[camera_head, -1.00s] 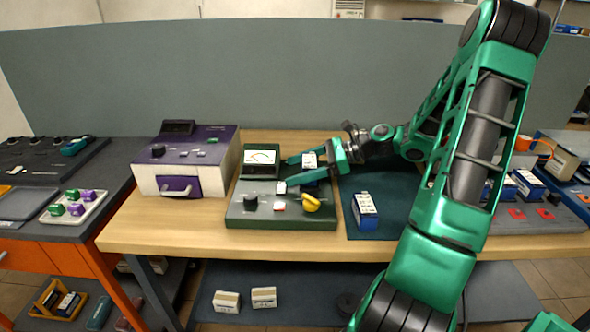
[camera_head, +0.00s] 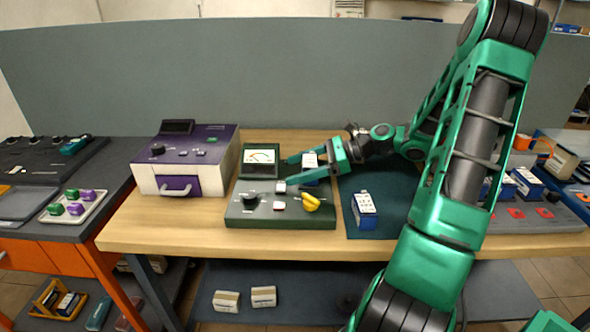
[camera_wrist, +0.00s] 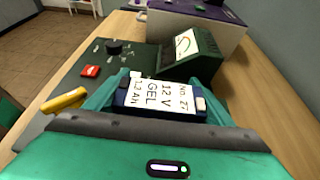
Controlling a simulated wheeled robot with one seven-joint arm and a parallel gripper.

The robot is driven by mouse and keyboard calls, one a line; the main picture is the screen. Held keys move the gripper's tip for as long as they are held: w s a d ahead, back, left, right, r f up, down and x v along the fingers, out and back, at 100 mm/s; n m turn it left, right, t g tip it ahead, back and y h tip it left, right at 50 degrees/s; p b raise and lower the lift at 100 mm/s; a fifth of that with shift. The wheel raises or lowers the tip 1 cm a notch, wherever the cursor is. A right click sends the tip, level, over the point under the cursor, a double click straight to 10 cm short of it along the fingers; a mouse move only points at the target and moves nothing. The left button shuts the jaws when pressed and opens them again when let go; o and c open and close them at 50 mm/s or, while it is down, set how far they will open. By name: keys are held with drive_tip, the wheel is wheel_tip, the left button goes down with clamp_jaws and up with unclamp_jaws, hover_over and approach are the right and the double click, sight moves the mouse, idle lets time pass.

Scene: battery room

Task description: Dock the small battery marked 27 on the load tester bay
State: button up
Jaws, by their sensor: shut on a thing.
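The small battery marked No. 27 (camera_wrist: 158,97), dark blue with a white label reading 12 V GEL, is between the fingers of my gripper (camera_wrist: 152,92). In the head view the battery (camera_head: 310,161) shows only partly, behind the green fingers of my gripper (camera_head: 312,170). My gripper is shut on it. The battery is over the back right part of the dark green load tester (camera_head: 240,213), to the right of its meter (camera_head: 262,158). I cannot tell whether it touches the bay, as the fingers hide its underside.
Another blue battery (camera_head: 365,211) stands on the dark mat (camera_head: 393,185) to the right. A purple and white charger (camera_head: 186,160) stands left.

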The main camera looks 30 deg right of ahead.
drive_tip(key=shift+f, duration=0.5)
idle(0.4)
drive_tip(key=o, duration=1.3)
drive_tip(key=shift+d, duration=0.1)
drive_tip(key=v, duration=1.1)
drive_tip(key=shift+f, duration=0.1)
